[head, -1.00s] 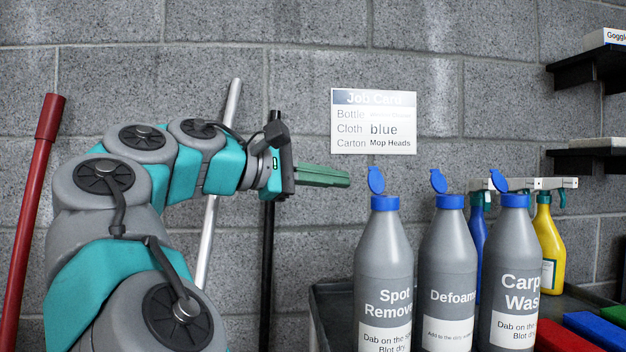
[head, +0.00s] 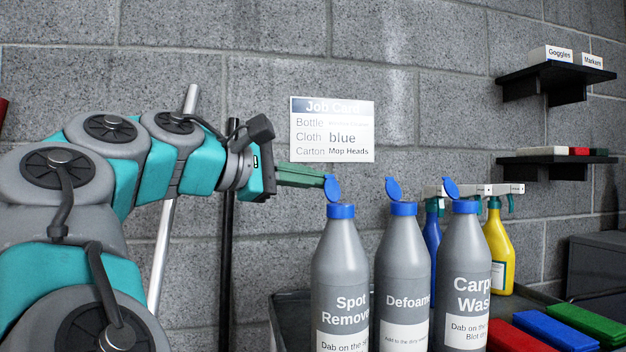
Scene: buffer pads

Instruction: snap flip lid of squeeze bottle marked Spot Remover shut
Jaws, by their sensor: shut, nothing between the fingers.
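The grey squeeze bottle marked Spot Remover (head: 339,265) stands upright at the front left of a dark cart. Its blue flip lid (head: 332,188) stands open above the blue cap (head: 341,211). My gripper (head: 318,177) is shut and empty, its green fingers pointing right. In the picture the fingertips meet the left edge of the open lid; I cannot tell whether they touch it. The bottle's lower part is cut off by the frame.
Bottles marked Defoamer (head: 402,275) and Carpet Wash (head: 464,270) stand close to the right, lids open. Behind are a blue spray bottle (head: 432,245) and a yellow one (head: 498,250). Red, blue and green blocks (head: 590,323) lie at right. A Job Card (head: 332,129) hangs on the wall.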

